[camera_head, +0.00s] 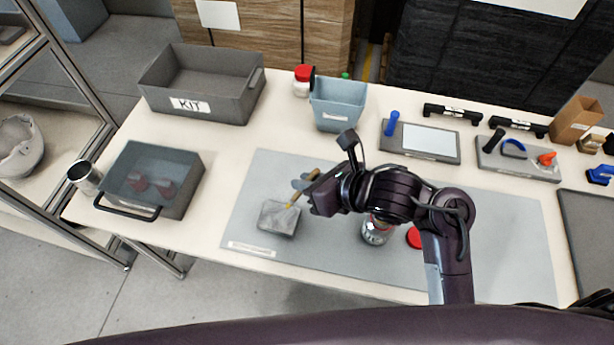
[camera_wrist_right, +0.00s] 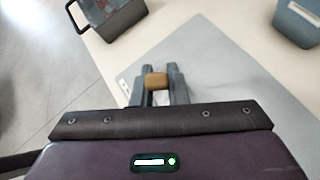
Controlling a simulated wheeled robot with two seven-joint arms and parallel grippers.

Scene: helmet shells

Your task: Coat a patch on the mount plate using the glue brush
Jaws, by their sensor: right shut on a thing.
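The mount plate (camera_head: 279,218), a grey rectangular piece, lies on the left part of the grey mat (camera_head: 335,250). My right gripper (camera_head: 306,182) is shut on the glue brush (camera_head: 294,200), whose yellowish handle slants down toward the plate. The brush's lower end is at the plate's upper right edge; I cannot tell if it touches. In the right wrist view the two fingers hold the brown handle end (camera_wrist_right: 156,81); the plate is hidden there. A glass jar (camera_head: 376,231) stands open beneath my right forearm, with a red lid (camera_head: 414,237) beside it. My left gripper is not seen.
A grey KIT bin (camera_head: 205,108), a clear-sided grey box (camera_head: 150,205) with red items and a blue-grey bin (camera_head: 337,105) stand around the mat. Tool trays (camera_head: 420,156) line the back right. The mat's right part is clear.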

